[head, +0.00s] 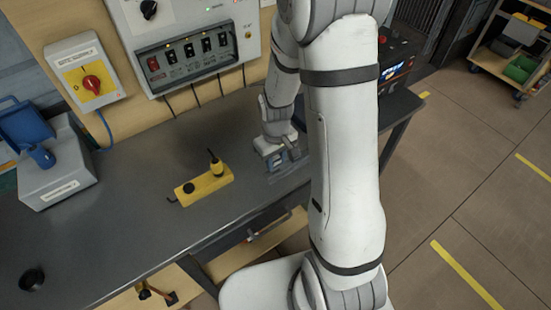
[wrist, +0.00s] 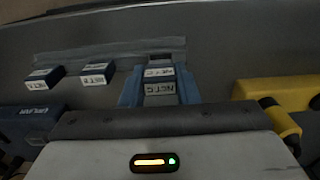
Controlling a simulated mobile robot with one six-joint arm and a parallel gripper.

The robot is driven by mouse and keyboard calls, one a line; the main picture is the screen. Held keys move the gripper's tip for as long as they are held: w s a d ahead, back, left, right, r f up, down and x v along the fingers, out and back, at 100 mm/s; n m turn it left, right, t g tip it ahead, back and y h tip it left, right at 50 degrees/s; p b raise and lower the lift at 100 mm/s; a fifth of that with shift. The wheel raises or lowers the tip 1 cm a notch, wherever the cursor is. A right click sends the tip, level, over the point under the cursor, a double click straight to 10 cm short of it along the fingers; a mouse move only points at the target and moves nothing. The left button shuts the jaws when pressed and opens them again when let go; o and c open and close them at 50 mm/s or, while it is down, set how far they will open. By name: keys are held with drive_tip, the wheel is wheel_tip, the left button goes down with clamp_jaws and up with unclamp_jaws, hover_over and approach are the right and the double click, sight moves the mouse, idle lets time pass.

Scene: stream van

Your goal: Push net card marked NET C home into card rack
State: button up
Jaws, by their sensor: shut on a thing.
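My gripper (wrist: 158,98) is shut on the net card marked NET C (wrist: 160,73), with a blue finger on each side of it in the wrist view. The card's white label reads upside down there. Two more dark blue cards with white labels, apparently NET A (wrist: 43,76) and NET B (wrist: 97,73), stand in a row to the left. A dark strip behind the cards seems to be part of the card rack; how deep the card sits in it I cannot tell. In the head view my gripper (head: 275,151) is low over the workbench, and my arm partly hides that area.
A yellow block with a plug (head: 205,186) lies on the bench (head: 120,230) left of my gripper. A grey box (head: 60,170) with a blue handle stands at far left. A switch panel (head: 195,45) and a red-knobbed switch box (head: 86,80) are on the wall behind.

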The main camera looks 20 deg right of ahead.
drive_tip(key=shift+f+b, duration=1.1)
drive_tip(key=shift+f, duration=0.2)
drive_tip(key=o, duration=1.2)
drive_tip(key=shift+c, duration=0.2)
drive_tip(key=shift+r, duration=0.15)
wheel_tip(320, 180, up, 7)
drive_tip(key=shift+d+f, duration=0.1)
drive_tip(key=shift+r, duration=0.4)
